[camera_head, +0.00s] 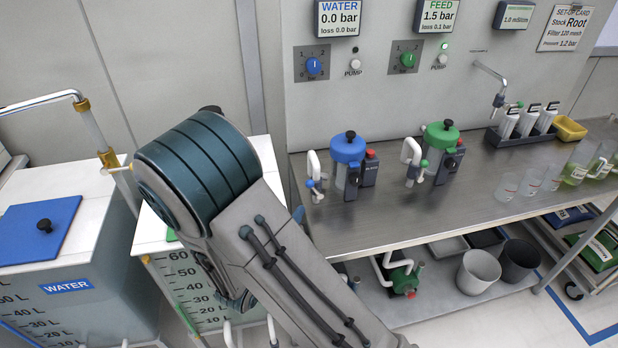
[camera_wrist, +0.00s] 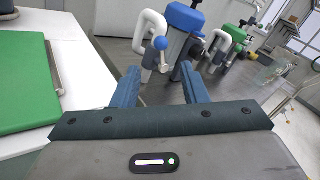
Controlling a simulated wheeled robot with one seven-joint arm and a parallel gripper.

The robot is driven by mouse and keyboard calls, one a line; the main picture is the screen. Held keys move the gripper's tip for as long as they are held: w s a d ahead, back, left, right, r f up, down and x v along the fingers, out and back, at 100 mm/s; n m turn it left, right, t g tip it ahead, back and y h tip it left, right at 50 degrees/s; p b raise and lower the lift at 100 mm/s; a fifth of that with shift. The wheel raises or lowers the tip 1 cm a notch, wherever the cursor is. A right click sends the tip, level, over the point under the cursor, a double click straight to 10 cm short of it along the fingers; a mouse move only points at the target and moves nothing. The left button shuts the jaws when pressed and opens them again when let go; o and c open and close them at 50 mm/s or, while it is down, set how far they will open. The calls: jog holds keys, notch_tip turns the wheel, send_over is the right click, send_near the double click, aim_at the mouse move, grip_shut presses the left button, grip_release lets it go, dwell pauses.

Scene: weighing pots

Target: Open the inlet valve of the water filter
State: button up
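The water filter (camera_head: 348,150) has a blue lid and a clear body and stands upright on the steel bench. My gripper (camera_wrist: 158,78) is open and empty, apart from the valve.
The green-lidded feed filter (camera_head: 440,140) stands to the right on the bench (camera_head: 400,215). The wall panel above shows WATER (camera_head: 337,20) at 0.0 bar. The blue-lidded water tank (camera_head: 40,230) and a second tank stand left. Bench space before the filters is clear.

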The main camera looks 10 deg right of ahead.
aim_at(308, 186)
jog(key=p+x, duration=0.1)
jog(key=x, duration=1.1)
jog(key=shift+s+d, duration=0.1)
jog(key=shift+s, duration=0.05)
grip_shut()
